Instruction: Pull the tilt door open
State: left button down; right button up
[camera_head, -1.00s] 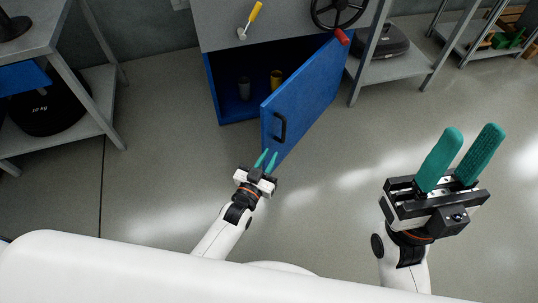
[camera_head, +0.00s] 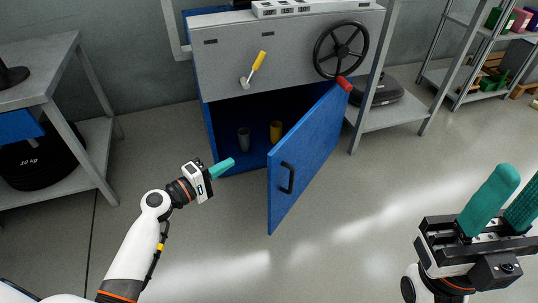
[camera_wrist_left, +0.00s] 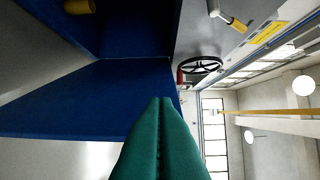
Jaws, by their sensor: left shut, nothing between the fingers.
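The blue door (camera_head: 310,150) of the grey and blue cabinet (camera_head: 285,45) stands ajar, swung outward toward me, with a black handle (camera_head: 287,178) on its outer face. Two cups, one grey (camera_head: 243,137) and one yellow (camera_head: 276,131), show inside. My left gripper (camera_head: 224,168) is shut and empty, left of the door at the front of the opening and apart from the handle. In the left wrist view its green fingers (camera_wrist_left: 161,140) lie together in front of the blue door (camera_wrist_left: 85,98). My right gripper (camera_head: 506,203) is open and empty at the right, over the floor.
A black handwheel (camera_head: 341,50) and a yellow-handled lever (camera_head: 258,61) are on the cabinet front above the opening. A grey table (camera_head: 60,75) stands at the left, shelves (camera_head: 400,112) at the right. The floor before the door is clear.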

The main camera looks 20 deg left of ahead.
pick_arm(q)
jog(key=w+d+b, duration=0.1)
jog(key=w+d, duration=0.6)
jog(key=d, duration=0.2)
jog(key=shift+d+r+b, duration=0.2)
jog(key=shift+r+b, duration=0.2)
jog(key=shift+s, duration=0.1)
